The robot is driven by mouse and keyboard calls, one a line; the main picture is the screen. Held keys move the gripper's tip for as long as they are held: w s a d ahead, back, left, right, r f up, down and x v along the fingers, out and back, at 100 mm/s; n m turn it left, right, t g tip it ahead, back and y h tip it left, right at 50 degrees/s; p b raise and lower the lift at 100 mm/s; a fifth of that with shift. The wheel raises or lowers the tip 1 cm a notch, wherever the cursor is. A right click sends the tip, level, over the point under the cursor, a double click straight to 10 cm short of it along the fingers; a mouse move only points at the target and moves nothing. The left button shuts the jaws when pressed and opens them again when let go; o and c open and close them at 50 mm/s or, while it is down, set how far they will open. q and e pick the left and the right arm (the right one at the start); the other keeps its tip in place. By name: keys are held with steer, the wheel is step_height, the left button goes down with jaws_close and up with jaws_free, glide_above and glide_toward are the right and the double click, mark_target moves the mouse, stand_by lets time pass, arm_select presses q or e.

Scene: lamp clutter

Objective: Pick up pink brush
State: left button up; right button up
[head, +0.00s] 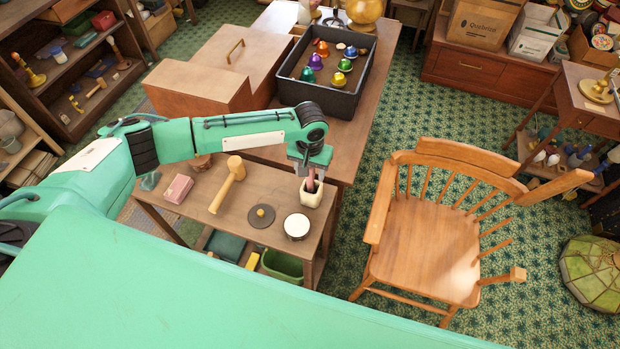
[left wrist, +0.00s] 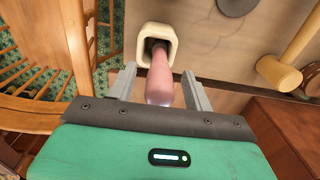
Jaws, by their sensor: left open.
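My left gripper (left wrist: 158,85) is open, with one finger on each side of the brush handle. In the head view my left gripper (head: 309,172) points down above the pot. The brush's lower end is hidden inside the pot. My right gripper is not in view.
On the bench are a wooden mallet (head: 229,182), a pink block (head: 178,189), a dark disc (head: 261,216) and a round white-topped tin (head: 297,226). A black tray (head: 272,93) of coloured bells stands behind. A wooden chair (head: 428,240) is close on the right.

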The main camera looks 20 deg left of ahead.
arm_select(q)
steer(key=shift+c, duration=0.3)
jaws_close()
steer(key=shift+r, duration=0.15)
step_height(320, 180, up, 20)
steer(key=b, duration=0.3)
steer(key=shift+b, duration=0.3)
steer(key=c, duration=0.8)
jaws_free()
jaws_close()
